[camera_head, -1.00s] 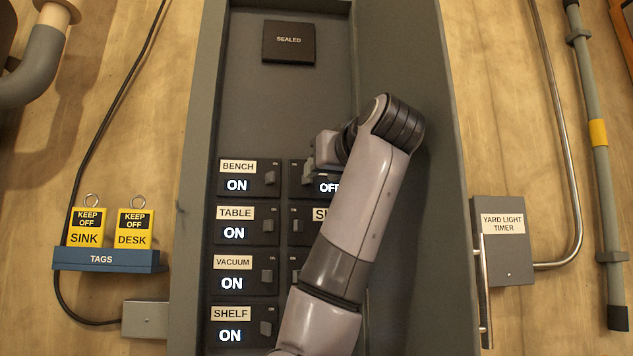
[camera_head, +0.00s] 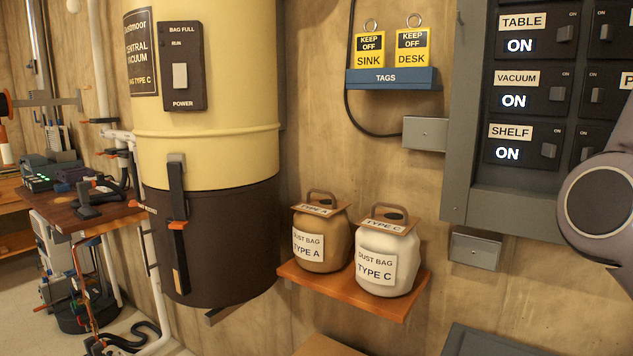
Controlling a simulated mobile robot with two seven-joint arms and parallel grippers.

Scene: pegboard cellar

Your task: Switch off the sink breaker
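The breaker panel (camera_head: 545,200) is cut off at the right side of the head view. Its left column shows the TABLE (camera_head: 520,45), VACUUM (camera_head: 513,100) and SHELF (camera_head: 507,152) breakers, all lit ON. Only the left edge of the right column shows. A toggle (camera_head: 607,33) there, in the TABLE row, matches the row whose label began "SI" earlier. Its label and display are outside the view, so its state cannot be read. A rounded link of my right arm (camera_head: 605,208) covers the panel's lower right. Neither gripper is in view.
A blue TAGS holder (camera_head: 393,79) carries yellow SINK (camera_head: 369,50) and DESK (camera_head: 411,48) keep-off tags. A wooden shelf (camera_head: 300,277) holds two dust bags. A large yellow and brown central vacuum (camera_head: 205,100) hangs left. A cluttered workbench (camera_head: 110,220) stands far left.

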